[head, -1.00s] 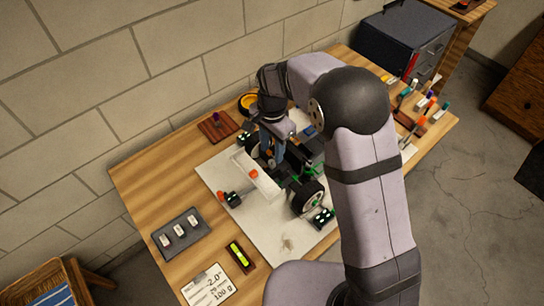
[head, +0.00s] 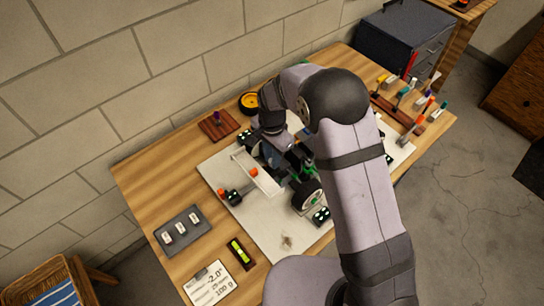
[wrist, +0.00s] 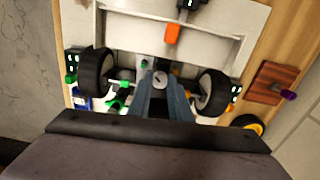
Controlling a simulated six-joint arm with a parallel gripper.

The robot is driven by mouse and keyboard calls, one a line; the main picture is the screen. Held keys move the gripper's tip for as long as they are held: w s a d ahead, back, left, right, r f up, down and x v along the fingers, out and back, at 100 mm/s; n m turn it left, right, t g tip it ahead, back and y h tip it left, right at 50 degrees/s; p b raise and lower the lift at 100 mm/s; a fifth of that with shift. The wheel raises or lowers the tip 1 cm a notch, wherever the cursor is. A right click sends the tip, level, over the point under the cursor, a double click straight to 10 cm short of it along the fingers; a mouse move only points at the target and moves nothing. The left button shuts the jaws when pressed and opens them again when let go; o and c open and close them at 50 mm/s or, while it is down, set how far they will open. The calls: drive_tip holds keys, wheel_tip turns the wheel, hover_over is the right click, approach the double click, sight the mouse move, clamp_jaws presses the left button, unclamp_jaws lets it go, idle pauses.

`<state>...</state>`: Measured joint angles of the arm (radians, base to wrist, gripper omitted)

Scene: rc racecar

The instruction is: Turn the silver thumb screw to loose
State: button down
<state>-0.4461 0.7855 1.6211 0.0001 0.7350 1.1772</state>
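The RC car (head: 309,195) sits on a white board with its wheels and white wing (head: 268,183) showing. My gripper (head: 282,160) points down over the car, behind the wing. In the wrist view my gripper (wrist: 160,82) has its two grey fingers converging between two black wheels. A small round silver piece, apparently the silver thumb screw (wrist: 160,78), shows at the fingertips. I cannot tell whether the fingers touch or grip it. In the head view the screw is hidden by my gripper and arm.
Corner blocks with green lights stand by the wheels, one at the front wheel (head: 321,216). A purple-knobbed wooden block (head: 219,125) and yellow ring (head: 250,103) lie behind. A tool rack (head: 405,112) is at the right.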

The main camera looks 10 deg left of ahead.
drive_tip(key=n, duration=0.4)
drive_tip(key=shift+n+b, duration=0.4)
drive_tip(key=c, duration=1.6)
unclamp_jaws()
drive_tip(key=shift+r, duration=0.1)
drive_tip(key=shift+r+b, duration=1.15)
drive_tip(key=shift+r, duration=2.5)
